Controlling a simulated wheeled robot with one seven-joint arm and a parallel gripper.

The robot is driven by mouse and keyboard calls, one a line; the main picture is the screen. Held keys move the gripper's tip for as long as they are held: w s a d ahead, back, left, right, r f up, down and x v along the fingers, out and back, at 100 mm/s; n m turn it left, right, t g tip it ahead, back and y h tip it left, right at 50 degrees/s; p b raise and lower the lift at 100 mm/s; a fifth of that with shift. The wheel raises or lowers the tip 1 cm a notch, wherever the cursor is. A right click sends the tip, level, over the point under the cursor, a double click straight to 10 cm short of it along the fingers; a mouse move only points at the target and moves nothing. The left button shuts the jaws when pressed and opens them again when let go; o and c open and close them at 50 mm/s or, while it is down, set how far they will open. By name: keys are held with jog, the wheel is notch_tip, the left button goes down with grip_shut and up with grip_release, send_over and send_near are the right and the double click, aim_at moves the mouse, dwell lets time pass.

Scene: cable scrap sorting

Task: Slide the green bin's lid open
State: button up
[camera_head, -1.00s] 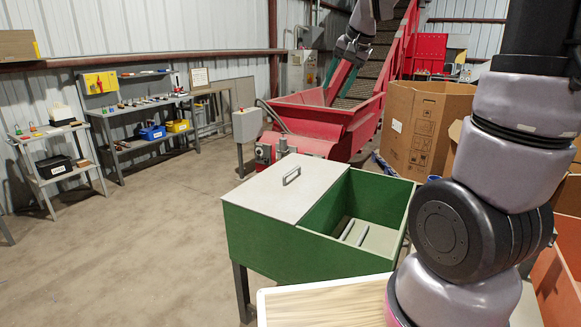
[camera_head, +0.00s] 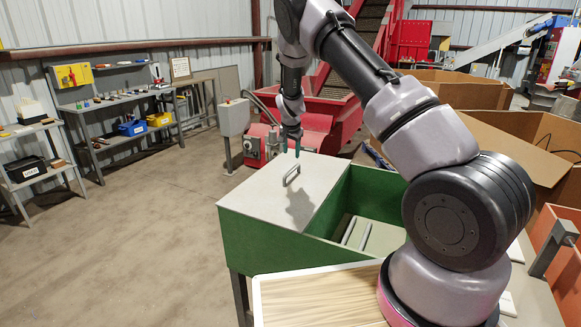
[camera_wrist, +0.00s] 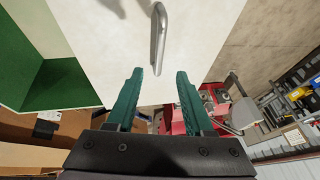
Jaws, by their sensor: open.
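The green bin (camera_head: 250,240) stands on legs in front of me, and its green wall shows at the left of the wrist view (camera_wrist: 22,60). Its pale grey lid (camera_head: 265,205) covers the left part; the right part is open and shows two light bars inside. A metal bar handle (camera_head: 291,174) stands on the lid, and it also shows near the top of the wrist view (camera_wrist: 158,38). My gripper (camera_head: 291,151) is above the lid, just past the handle. In the wrist view its two green fingers (camera_wrist: 157,84) are apart and empty, with the handle ahead and not between them.
A wooden-topped table (camera_head: 315,298) is in front of the bin. A red hopper (camera_head: 322,112) stands behind it, with a grey box on a post (camera_head: 233,117) to the left. Cardboard boxes (camera_head: 465,92) are at the right. The floor at left is clear.

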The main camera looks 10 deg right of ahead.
aim_at(292, 169)
jog(key=x, duration=1)
jog(key=shift+w+f, duration=0.15)
jog(key=shift+f, duration=0.25)
grip_shut()
dwell(0.9)
